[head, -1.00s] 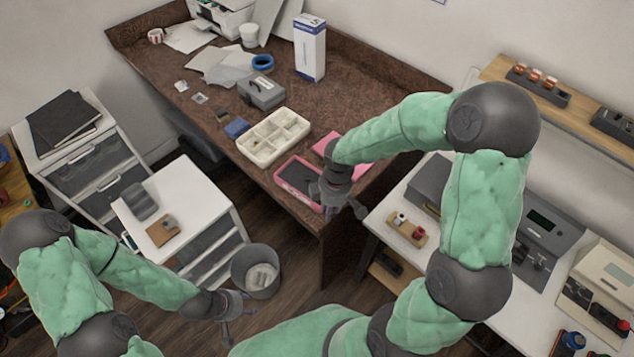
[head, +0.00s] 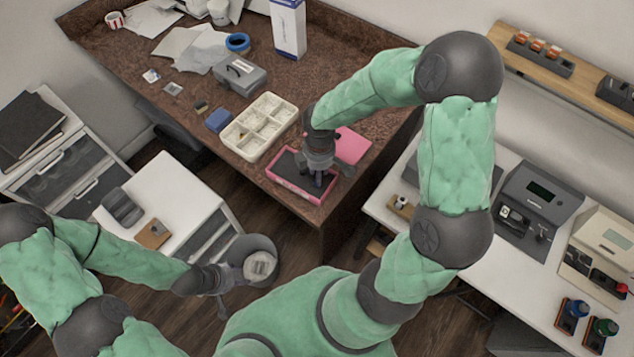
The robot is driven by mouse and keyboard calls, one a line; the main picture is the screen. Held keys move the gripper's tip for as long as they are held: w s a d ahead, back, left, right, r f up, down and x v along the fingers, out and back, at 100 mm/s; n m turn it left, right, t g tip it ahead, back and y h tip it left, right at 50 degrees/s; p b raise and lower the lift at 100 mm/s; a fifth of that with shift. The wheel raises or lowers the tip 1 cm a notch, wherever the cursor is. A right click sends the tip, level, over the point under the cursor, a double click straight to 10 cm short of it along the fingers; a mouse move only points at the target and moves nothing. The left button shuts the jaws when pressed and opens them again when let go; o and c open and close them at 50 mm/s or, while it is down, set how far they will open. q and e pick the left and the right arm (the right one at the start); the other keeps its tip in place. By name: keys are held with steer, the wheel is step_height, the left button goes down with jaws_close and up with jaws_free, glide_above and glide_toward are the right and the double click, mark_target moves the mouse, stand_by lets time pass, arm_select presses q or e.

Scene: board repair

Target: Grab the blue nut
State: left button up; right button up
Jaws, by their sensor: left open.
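I cannot make out a blue nut in the head view. My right gripper (head: 318,178) points down at the open pink box (head: 273,172) with a dark inside, on the brown desk's near corner. Its fingers are over the box's inside and hide part of it; whether they hold anything is unclear. My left gripper (head: 228,290) is open at the lower left, beside the waste bin (head: 262,245) and well away from the desk.
The box's pink lid (head: 352,146) lies behind the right gripper. A white compartment tray (head: 262,125), a blue block (head: 219,120) and a grey case (head: 240,75) stand along the desk (head: 330,215). White benches with devices (head: 540,195) are at the right.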

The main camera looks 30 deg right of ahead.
steer(key=f, duration=0.1)
steer(key=f+b, duration=0.1)
steer(key=f, duration=0.3)
steer(key=shift+w+a+f, duration=0.1)
steer(key=shift+w, duration=0.15)
jaws_close()
